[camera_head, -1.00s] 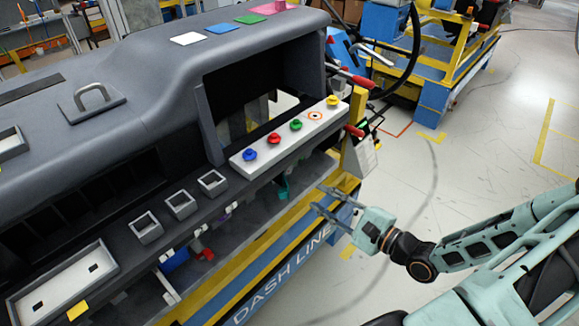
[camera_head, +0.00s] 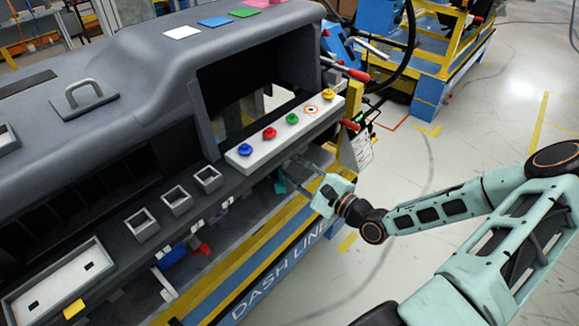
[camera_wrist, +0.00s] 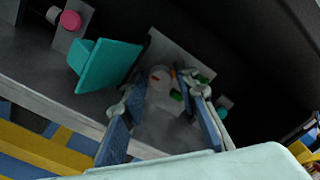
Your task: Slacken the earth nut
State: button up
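My gripper (camera_head: 300,172) reaches in under the front lip of the grey dashboard module (camera_head: 150,60). In the wrist view its two blue-grey fingers (camera_wrist: 163,100) are open and apart, with nothing gripped. Beyond and between the fingers is a pale grey plate (camera_wrist: 160,120) with a whitish round part (camera_wrist: 160,76) bearing small red and orange marks. A small green piece (camera_wrist: 176,96) shows close to the right finger. I cannot tell which of these is the earth nut, or whether a finger touches anything.
A teal flap-like part (camera_wrist: 105,66) stands close left of the fingers, with a pink round knob (camera_wrist: 70,20) farther left. A white strip with coloured knobs (camera_head: 258,150) lies above my gripper. A yellow and blue frame (camera_head: 275,240) runs below. Open floor is to the right.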

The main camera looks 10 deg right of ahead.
jog(key=shift+c, duration=0.5)
grip_shut()
